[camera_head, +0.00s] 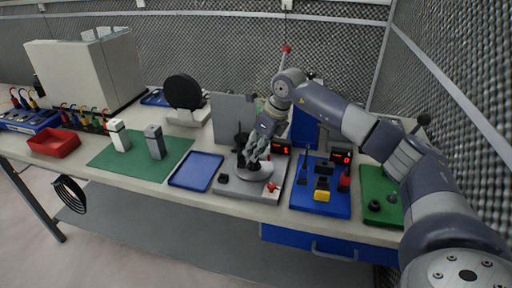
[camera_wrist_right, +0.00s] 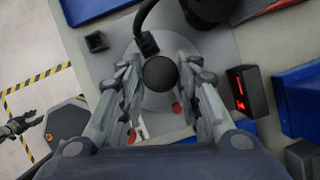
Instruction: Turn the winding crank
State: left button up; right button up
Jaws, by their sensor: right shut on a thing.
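The winding crank's black round knob (camera_wrist_right: 160,74) sits between the fingers of my right gripper (camera_wrist_right: 158,100) in the wrist view. The sensor-side fingers are closed around the knob. In the head view my right gripper (camera_head: 257,158) points down over the grey winding station (camera_head: 232,186), and its fingers hide the knob. A pale round disc (camera_head: 254,174) lies under the gripper. A dark finger-like shape, perhaps my left gripper (camera_wrist_right: 18,124), shows at the left edge of the wrist view; its opening is unclear.
A display (camera_head: 281,149) reading 1 and a red button (camera_head: 271,187) are on the station. A blue tray (camera_head: 196,171) lies to its left, and a blue panel (camera_head: 320,198) with a yellow-fronted part lies to its right. A grey upright plate (camera_head: 229,118) stands behind.

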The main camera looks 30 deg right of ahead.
jog(key=shift+w+d+r+n+g+y+p, duration=0.1)
jog(key=shift+n+g+y+p, duration=0.35)
jog(key=shift+n, duration=1.15)
jog(key=shift+w+d+r+n+g+y+p, duration=0.2)
jog(key=shift+n+y, duration=0.35)
jog(key=shift+n, duration=1.05)
jog(key=shift+f+n+g, duration=0.2)
jog(key=shift+n+g, duration=0.35)
jog(key=shift+n, duration=0.85)
jog(key=shift+w+n+g+y, duration=0.1)
jog(key=shift+n+g+y, duration=0.3)
jog(key=shift+n, duration=0.8)
jog(key=shift+w+a+n+g+b, duration=0.15)
jog(key=shift+n+g+b, duration=0.5)
jog(key=shift+n, duration=1.65)
jog(key=shift+f+n+g, duration=0.1)
jog(key=shift+n+g, duration=0.3)
jog(key=shift+g, duration=0.05)
jog(key=shift+f+n+g+h, duration=0.1)
jog(key=shift+n+g+h, duration=0.2)
jog(key=shift+n, duration=0.4)
jog(key=o, duration=1)
jog(key=shift+o, duration=0.4)
